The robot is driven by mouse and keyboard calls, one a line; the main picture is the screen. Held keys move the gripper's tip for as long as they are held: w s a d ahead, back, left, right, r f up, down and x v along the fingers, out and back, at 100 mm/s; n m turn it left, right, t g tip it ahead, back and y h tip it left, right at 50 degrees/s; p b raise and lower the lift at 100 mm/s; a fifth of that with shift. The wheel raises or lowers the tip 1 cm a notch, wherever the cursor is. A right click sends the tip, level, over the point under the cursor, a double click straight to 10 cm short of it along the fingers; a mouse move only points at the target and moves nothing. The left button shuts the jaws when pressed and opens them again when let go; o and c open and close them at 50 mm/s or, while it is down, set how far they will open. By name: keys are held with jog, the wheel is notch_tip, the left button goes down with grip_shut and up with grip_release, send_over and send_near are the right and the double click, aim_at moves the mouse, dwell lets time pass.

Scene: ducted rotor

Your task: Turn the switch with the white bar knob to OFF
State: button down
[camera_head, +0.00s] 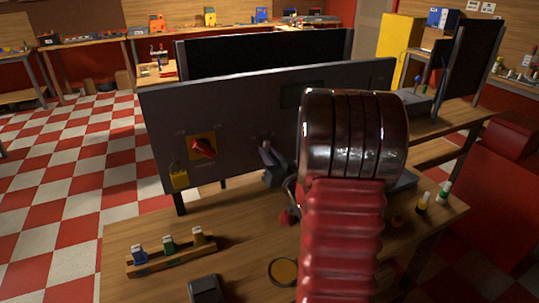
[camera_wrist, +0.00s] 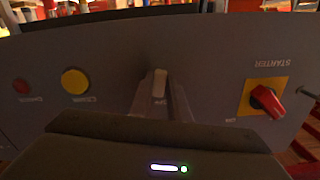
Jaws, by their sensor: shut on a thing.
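The switch with the white bar knob (camera_wrist: 159,84) is on the grey upright panel (camera_wrist: 110,45). In the wrist view its bar stands close to upright in the picture. My gripper (camera_wrist: 158,96) is shut on this knob, with one dark finger on either side of it. In the head view my gripper (camera_head: 267,154) is at the panel (camera_head: 230,115) and hides the knob. The small lettering around the knob is too dim or covered to read, so I cannot tell which position it points to.
A red rotary knob (camera_wrist: 267,100) on a yellow plate sits beside it, labelled STARTER upside down. A yellow button (camera_wrist: 75,81) and a red one (camera_wrist: 21,86) are on the other side.

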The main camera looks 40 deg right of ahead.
jog(key=shift+s+d+f+n, duration=0.1)
jog(key=shift+f+n, duration=0.15)
jog(key=shift+n, duration=0.95)
jog(key=c, duration=2.1)
grip_release()
jog(key=o, duration=0.4)
jog(key=shift+r, duration=0.1)
jog(key=shift+v, duration=3.75)
